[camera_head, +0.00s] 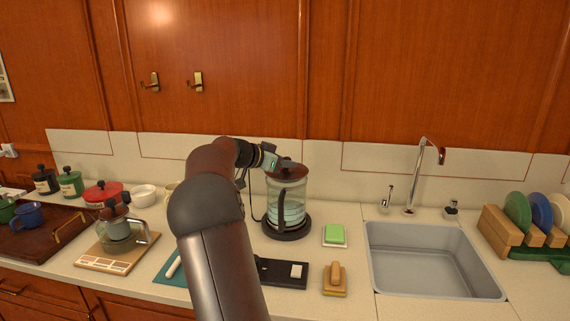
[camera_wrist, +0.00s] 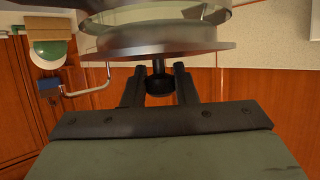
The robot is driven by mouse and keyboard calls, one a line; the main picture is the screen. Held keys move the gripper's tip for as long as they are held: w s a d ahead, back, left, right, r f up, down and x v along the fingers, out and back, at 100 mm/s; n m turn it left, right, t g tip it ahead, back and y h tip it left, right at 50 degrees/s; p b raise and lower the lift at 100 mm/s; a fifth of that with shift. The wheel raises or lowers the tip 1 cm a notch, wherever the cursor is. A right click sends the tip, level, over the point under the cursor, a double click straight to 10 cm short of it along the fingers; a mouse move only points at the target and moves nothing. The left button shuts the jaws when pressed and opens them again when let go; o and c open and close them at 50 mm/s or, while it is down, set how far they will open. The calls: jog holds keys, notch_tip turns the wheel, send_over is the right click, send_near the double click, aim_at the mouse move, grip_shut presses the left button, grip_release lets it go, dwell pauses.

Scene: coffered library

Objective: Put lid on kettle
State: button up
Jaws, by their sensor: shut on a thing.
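The glass kettle (camera_head: 291,213) stands upright on its dark round base on the counter, with water inside and a dark handle on its front. The lid (camera_head: 293,171) is a shiny disc at the kettle's top. In the wrist view the lid (camera_wrist: 165,50) lies across the glass rim of the kettle (camera_wrist: 160,28); I cannot tell whether it rests on the rim or hovers just above it. My gripper (camera_head: 283,165) is shut on the lid's black knob (camera_wrist: 159,86), which sits between both fingers (camera_wrist: 160,84).
A green sponge (camera_head: 334,234) and a wooden brush (camera_head: 334,279) lie right of the kettle. The sink (camera_head: 428,262) and tap (camera_head: 413,190) are further right. Wooden panels rise behind.

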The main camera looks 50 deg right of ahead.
jog(key=shift+f+b, duration=1)
jog(key=shift+b, duration=0.25)
jog(key=o, duration=1.1)
jog(key=shift+c, duration=0.2)
jog(key=b+v, duration=0.1)
jog(key=v, duration=1.6)
jog(key=shift+a+r+b, duration=0.15)
jog(key=shift+b, duration=0.25)
jog(key=shift+w, duration=0.1)
